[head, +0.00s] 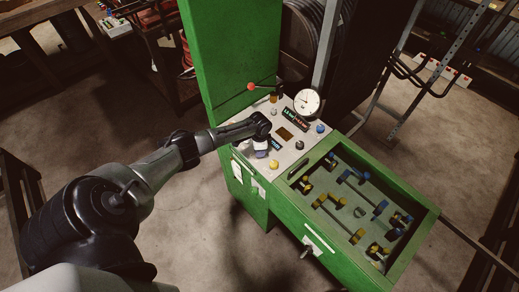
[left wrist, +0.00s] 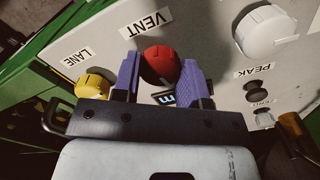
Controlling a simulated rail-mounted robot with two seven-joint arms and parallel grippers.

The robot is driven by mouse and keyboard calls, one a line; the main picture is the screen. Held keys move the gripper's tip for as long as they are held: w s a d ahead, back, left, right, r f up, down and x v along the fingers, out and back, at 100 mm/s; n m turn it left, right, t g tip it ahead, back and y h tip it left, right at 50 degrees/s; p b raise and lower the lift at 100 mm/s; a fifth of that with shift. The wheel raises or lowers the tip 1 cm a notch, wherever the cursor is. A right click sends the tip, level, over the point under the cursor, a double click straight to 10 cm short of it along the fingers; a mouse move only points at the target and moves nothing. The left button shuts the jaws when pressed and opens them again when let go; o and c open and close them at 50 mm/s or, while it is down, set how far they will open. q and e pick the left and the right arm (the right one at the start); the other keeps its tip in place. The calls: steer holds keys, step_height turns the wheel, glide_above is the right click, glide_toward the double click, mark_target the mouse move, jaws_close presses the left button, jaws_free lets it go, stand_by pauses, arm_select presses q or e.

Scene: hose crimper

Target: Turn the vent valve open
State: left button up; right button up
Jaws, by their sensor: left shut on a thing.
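The vent valve is a red knob (left wrist: 160,66) on the pale panel, below the printed VENT label (left wrist: 147,24) in the left wrist view. My left gripper (left wrist: 162,78) has its two purple fingers on either side of the red knob and is shut on it. In the head view my left gripper (head: 261,150) reaches down to the near left part of the console panel (head: 290,150), and the arm and gripper hide the red knob there. My right gripper is not in view.
A yellow knob (left wrist: 92,84) by the LANE label sits close left of the gripper. A white round part (left wrist: 265,30) and a PEAK label (left wrist: 252,70) lie right.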

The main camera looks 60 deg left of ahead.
arm_select(q)
steer(key=shift+m, duration=1.2)
steer(key=o, duration=0.9)
steer(key=shift+r, duration=6.95)
